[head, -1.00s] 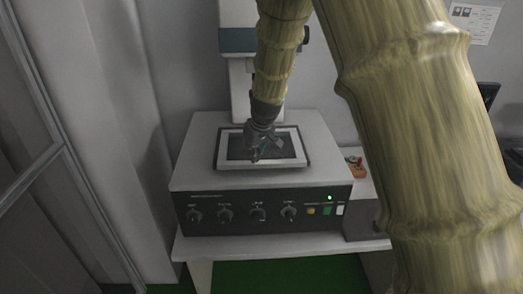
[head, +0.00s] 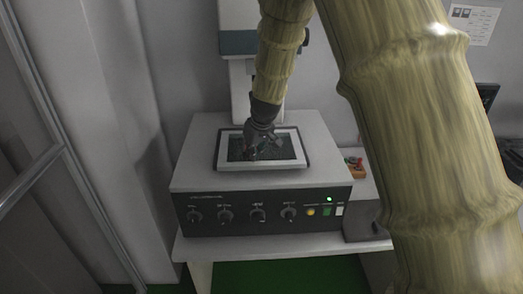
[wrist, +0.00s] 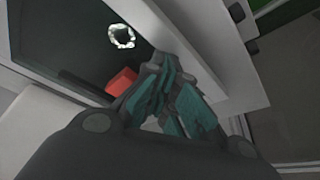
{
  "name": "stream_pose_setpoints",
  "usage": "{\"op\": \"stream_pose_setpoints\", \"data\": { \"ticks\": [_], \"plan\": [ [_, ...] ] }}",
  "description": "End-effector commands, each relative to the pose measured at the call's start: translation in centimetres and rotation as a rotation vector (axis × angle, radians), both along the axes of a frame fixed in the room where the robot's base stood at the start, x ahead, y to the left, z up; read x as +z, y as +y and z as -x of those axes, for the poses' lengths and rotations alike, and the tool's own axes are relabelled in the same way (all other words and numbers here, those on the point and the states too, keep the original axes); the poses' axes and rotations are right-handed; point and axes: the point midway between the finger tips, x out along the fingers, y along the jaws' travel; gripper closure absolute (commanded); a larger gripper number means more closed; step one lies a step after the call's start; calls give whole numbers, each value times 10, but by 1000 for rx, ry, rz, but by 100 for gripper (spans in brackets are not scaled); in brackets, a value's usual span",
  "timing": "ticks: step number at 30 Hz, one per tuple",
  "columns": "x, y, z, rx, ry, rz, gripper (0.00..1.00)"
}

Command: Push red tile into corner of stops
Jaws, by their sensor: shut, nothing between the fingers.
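The red tile (wrist: 122,81) lies on the dark surface (wrist: 75,40) in the wrist view, right at the tips of my gripper (wrist: 160,68), which partly hides it. I cannot tell whether they touch. My gripper also shows in the head view (head: 257,153), shut and low over the dark window of the instrument. A pale bar (wrist: 190,45) runs close beside the fingertips, and another pale edge (wrist: 50,82) borders the dark surface. I cannot tell which edges are the stops. In the head view the tile is too small to make out clearly.
The window has a raised pale frame (head: 222,150) on top of a white instrument box (head: 190,165) with front knobs. A white column (head: 241,95) stands behind it. A small orange-red object (head: 355,167) sits to the right. A bright ring (wrist: 121,36) shows on the dark surface.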

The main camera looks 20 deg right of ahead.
Motion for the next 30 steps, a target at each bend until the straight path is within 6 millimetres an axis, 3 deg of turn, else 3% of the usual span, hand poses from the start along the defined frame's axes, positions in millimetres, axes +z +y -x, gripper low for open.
{"op": "stream_pose_setpoints", "data": {
  "ticks": [30],
  "plan": [
    [0,-7,-25,0,2,0,100]
  ]
}}
